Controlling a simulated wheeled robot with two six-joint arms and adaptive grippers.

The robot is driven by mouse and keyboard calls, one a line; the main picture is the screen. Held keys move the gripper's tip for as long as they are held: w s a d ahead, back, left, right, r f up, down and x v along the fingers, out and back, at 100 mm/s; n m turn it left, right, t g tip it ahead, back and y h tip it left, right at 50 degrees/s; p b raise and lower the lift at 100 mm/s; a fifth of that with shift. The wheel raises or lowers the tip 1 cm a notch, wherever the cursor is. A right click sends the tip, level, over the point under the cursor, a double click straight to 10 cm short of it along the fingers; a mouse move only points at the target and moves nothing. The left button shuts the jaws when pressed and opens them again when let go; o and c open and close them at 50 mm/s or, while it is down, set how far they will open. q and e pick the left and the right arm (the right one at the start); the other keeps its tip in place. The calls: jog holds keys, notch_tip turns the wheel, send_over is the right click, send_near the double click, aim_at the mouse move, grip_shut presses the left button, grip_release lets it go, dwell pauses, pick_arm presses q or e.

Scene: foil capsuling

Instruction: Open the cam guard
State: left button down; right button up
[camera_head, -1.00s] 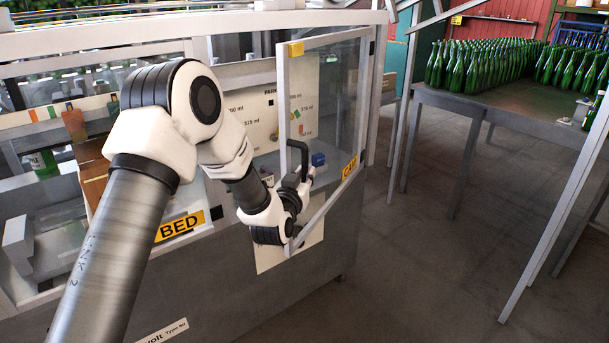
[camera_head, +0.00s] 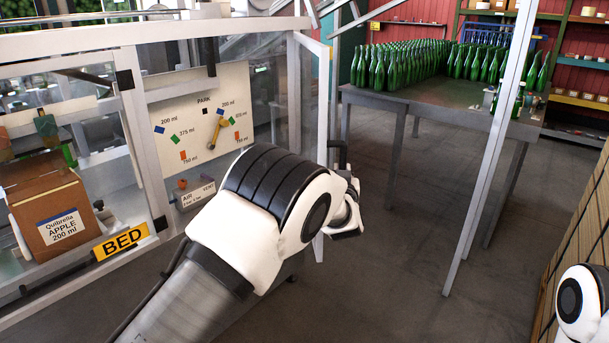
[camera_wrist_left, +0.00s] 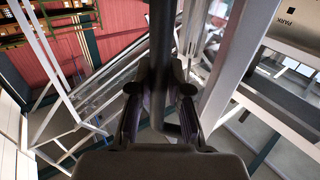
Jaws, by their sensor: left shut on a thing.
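The cam guard (camera_head: 323,100) is a clear pane in a pale frame. It stands swung out from the machine and shows nearly edge-on in the head view. Its dark handle (camera_head: 338,152) sticks out on the right side. In the left wrist view the dark handle bar (camera_wrist_left: 160,40) runs between the fingers of my left gripper (camera_wrist_left: 160,92), which is shut on it. In the head view my left arm hides the lower guard and most of the gripper. My right gripper is out of view.
A table (camera_head: 440,96) with many green bottles stands at the back right. A brown carton (camera_head: 52,212) sits behind the BED guard (camera_head: 122,241) on the left. The floor between machine and table is clear. Part of my right arm shows at lower right.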

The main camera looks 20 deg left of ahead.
pick_arm(q)
jog(key=w+d, duration=0.4)
jog(key=d, duration=0.2)
jog(key=shift+p, duration=0.3)
jog(key=shift+d+r, duration=0.1)
jog(key=c, duration=1.1)
grip_release()
